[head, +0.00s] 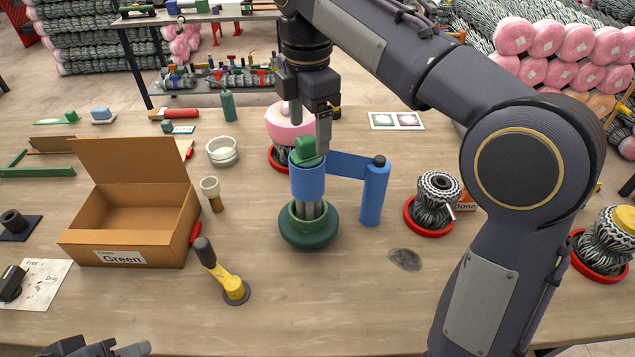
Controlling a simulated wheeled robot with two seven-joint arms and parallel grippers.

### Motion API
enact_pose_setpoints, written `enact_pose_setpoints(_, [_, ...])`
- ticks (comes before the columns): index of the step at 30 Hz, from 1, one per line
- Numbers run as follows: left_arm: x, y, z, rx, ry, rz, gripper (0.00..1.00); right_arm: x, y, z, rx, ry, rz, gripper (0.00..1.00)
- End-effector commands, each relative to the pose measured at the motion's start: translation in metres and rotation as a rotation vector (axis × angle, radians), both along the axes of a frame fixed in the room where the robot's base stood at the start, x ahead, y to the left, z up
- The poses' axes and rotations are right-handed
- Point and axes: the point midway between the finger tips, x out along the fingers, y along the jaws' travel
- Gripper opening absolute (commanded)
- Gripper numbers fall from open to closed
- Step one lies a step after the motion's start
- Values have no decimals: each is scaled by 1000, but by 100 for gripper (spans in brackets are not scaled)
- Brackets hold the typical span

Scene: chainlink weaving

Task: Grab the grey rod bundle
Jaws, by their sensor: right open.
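The grey rod bundle (311,210) stands upright in the middle of the table. Its lower part shows between a blue sleeve (308,182) and a dark green round base (309,232). A green piece (307,149) sticks up from the top of the sleeve. My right gripper (309,138) points straight down over the sleeve, its jaws open at the green piece. The near finger partly covers the view there, so I cannot tell whether it touches. My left gripper (100,348) shows only in part at the bottom left edge, and its jaw opening is unclear.
A blue upright roll (375,193) joins the sleeve by a blue band. A yellow-and-black handled tool (220,272) stands front left. An open cardboard box (128,240) labelled Green is at left. A woven bundle on a red dish (430,222) is at right. Bare tabletop lies in front.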

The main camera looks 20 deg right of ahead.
Motion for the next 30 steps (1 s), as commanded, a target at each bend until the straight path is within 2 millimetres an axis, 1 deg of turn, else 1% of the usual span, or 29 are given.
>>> enact_pose_setpoints(3, [0, 0, -5, 0, 0, 0, 36, -1, 1, -15, 0, 2, 2, 74])
enact_pose_setpoints(8, [0, 0, -8, 0, 0, 0, 36, -2, 1, -33, 0, 2, 0, 74])
enact_pose_setpoints(12, [0, 0, -10, 0, 0, 0, 36, -3, 2, -55, 0, 4, 0, 74])
enact_pose_setpoints(15, [0, 0, -12, 0, 0, 0, 36, -3, 3, -67, 1, 2, 1, 74])
enact_pose_setpoints(18, [0, 0, -12, 0, 0, 0, 36, -3, 3, -73, 1, 1, 1, 74])
enact_pose_setpoints(24, [0, 0, -12, 0, 0, 0, 36, -3, 3, -73, 1, 0, 0, 74])
enact_pose_setpoints(25, [0, 0, -12, 0, 0, 0, 36, -3, 3, -73, 1, 0, 0, 72])
enact_pose_setpoints(26, [0, 0, -12, 0, 0, 0, 36, -3, 3, -73, 1, 0, 0, 69])
enact_pose_setpoints(30, [0, 0, -12, 0, 0, 0, 36, -3, 3, -73, 1, 0, 0, 50])
